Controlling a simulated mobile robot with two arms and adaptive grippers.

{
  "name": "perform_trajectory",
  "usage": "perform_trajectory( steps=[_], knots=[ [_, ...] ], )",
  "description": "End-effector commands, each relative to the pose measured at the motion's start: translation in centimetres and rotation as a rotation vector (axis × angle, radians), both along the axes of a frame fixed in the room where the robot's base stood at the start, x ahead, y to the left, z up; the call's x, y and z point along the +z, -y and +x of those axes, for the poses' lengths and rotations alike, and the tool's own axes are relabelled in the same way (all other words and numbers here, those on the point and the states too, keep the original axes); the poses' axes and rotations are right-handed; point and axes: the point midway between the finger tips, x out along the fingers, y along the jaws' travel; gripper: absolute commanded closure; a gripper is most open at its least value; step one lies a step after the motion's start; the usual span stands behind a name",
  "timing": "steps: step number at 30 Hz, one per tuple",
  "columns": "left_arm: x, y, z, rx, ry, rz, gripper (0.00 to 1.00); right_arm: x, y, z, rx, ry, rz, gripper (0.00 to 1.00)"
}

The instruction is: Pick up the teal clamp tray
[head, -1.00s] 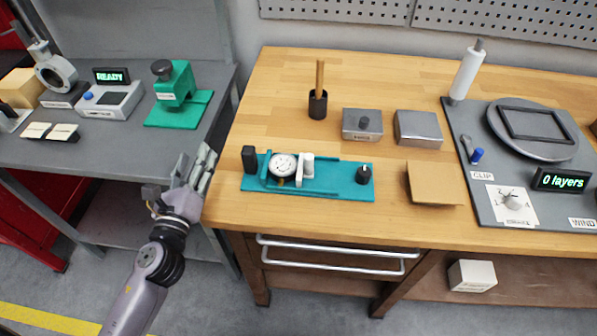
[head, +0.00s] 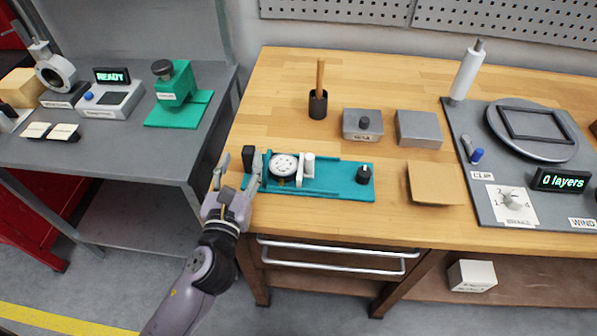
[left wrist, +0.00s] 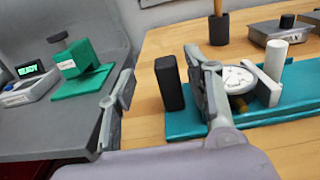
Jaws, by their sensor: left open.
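The teal clamp tray (head: 335,184) lies on the wooden bench near its front edge. It carries a round white dial piece (head: 284,166), a white post (head: 308,165), a black knob (head: 364,173) at its right end and a black upright block (head: 249,158) at its left end. My left gripper (head: 239,168) is open at the tray's left end. In the left wrist view the black block (left wrist: 170,83) shows between its fingers, with the teal tray (left wrist: 295,98) behind the right finger. I cannot tell whether a finger touches anything. The right gripper is not in view.
A wooden stick stands in a black cup (head: 318,104) behind the tray. Two grey metal blocks (head: 362,125) and a tan pad (head: 434,184) lie to the right. A grey winding station (head: 481,206) is further right. A grey table with a green press (head: 178,97) stands left, beyond a gap.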

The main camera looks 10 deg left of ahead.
Motion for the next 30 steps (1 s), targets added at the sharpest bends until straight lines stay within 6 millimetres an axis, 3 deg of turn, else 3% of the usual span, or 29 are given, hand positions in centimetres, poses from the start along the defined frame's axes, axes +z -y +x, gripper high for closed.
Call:
perform_trajectory(
  steps=[9, 17, 30],
  knots=[
    [-0.2, 0.6, 4.3, 0.001, 0.003, -0.001, 0.53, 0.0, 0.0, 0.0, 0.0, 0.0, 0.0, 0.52],
    [-0.2, 0.6, 4.5, 0.0, 0.002, -0.002, 0.53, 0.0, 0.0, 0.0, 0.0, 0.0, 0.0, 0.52],
    [-0.2, 0.5, 4.5, 0.001, 0.002, -0.001, 0.82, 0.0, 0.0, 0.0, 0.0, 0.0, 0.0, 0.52]
  ],
)
